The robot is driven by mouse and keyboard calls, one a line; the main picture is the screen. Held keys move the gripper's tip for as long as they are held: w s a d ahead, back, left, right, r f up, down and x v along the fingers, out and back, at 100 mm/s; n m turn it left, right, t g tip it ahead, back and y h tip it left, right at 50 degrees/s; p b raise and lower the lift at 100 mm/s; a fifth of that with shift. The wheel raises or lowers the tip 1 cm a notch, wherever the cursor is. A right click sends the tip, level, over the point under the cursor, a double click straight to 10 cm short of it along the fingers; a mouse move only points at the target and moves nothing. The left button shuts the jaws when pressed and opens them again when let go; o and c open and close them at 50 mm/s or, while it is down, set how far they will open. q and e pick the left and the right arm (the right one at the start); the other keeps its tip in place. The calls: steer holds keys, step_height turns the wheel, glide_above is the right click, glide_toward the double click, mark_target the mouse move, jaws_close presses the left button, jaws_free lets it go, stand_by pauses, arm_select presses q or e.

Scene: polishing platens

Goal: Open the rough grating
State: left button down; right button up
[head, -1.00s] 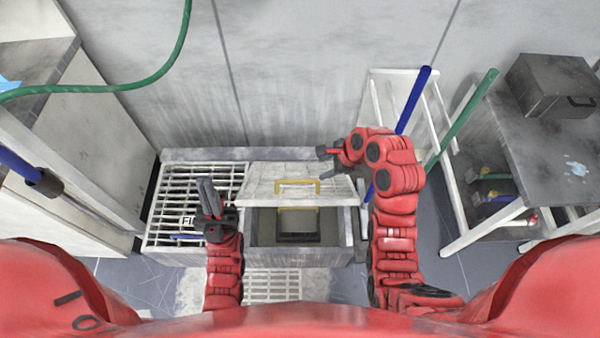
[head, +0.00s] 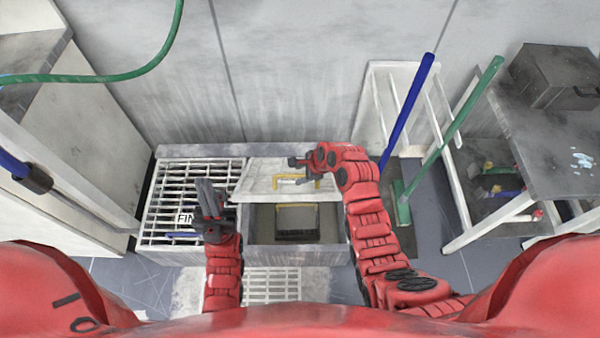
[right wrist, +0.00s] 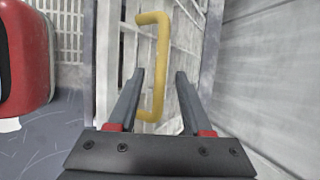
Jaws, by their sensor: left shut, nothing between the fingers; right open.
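The pale panel (head: 258,177) of the right-hand grating has a yellow handle (head: 316,182). It leans up at the back of an uncovered basin (head: 262,222), its front edge raised over the opening. My right gripper (head: 284,171) is open at the handle. In the right wrist view the yellow handle (right wrist: 161,60) stands between its parted fingers (right wrist: 160,74), not clamped. The panel's hinge is not clear to see.
A dark box with a yellow handle (head: 297,225) sits in the basin. Blue (head: 408,110) and green (head: 462,115) poles stand at the right by a white rack. A dark-topped table (head: 560,150) is far right. A wall rises close behind the basin.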

steer(key=shift+w+a+f, duration=0.1)
steer(key=shift+f, duration=0.15)
jaws_close()
stand_by(1.4)
